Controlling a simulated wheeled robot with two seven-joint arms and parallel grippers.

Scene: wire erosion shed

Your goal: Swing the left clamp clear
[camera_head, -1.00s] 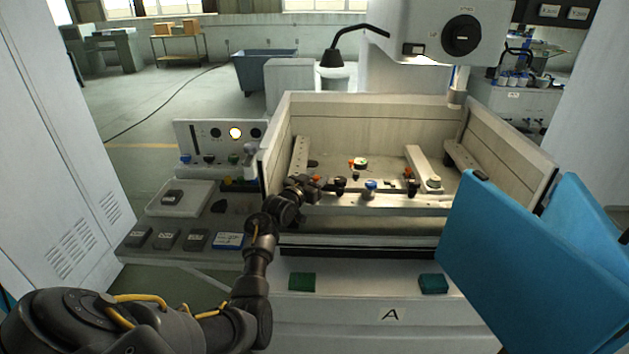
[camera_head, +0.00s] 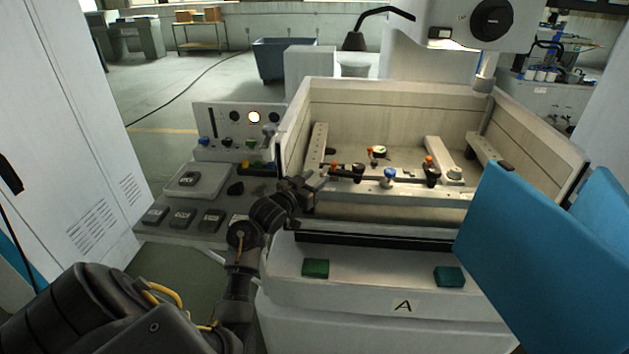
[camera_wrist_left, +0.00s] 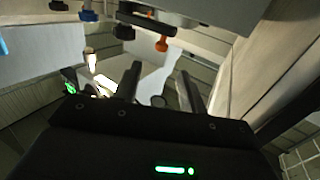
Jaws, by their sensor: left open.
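At the bar's left end are an orange knob (camera_head: 333,166) and a black knob (camera_head: 358,171); I cannot tell which parts make up the left clamp. My left gripper (camera_head: 314,183) is at the tank's front left corner, just left of and below the orange knob, open and apart from it. In the left wrist view the open fingers (camera_wrist_left: 160,88) have nothing between them, and an orange knob (camera_wrist_left: 162,44) shows beyond them. My right gripper is out of view.
A pale bar (camera_head: 318,145) and another (camera_head: 440,155) lie inside the tank. A control panel (camera_head: 215,118) and a shelf with a white tray (camera_head: 210,178) stand left. A large blue panel (camera_head: 530,250) blocks the near right. The tank floor's middle is mostly clear.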

